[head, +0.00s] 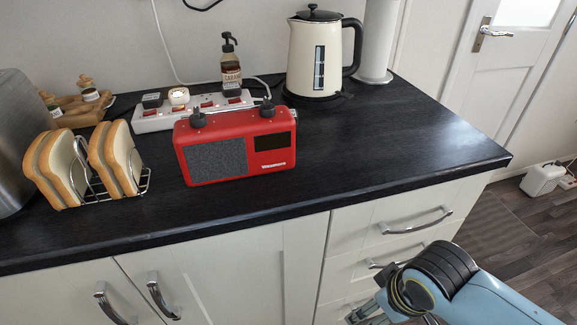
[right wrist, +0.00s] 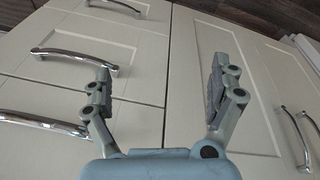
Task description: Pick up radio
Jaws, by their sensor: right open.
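A red radio (head: 237,146) with a grey speaker grille and two dark knobs on top stands upright on the dark worktop, left of the middle in the head view. My right gripper (right wrist: 160,78) is open and empty in the right wrist view, with cream cabinet fronts beyond its fingers. In the head view my right arm comes in at the lower right, below the worktop's front edge and well away from the radio. The fingers are only partly visible there. The radio is out of the right wrist view. My left gripper is not in view.
Toast in a wire rack (head: 125,189) stands left of the radio. A power strip (head: 160,117), a brown bottle (head: 231,72) and a cream kettle (head: 314,55) stand behind it. The worktop (head: 400,140) is clear to the right. Drawer handles (head: 415,222) stick out below.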

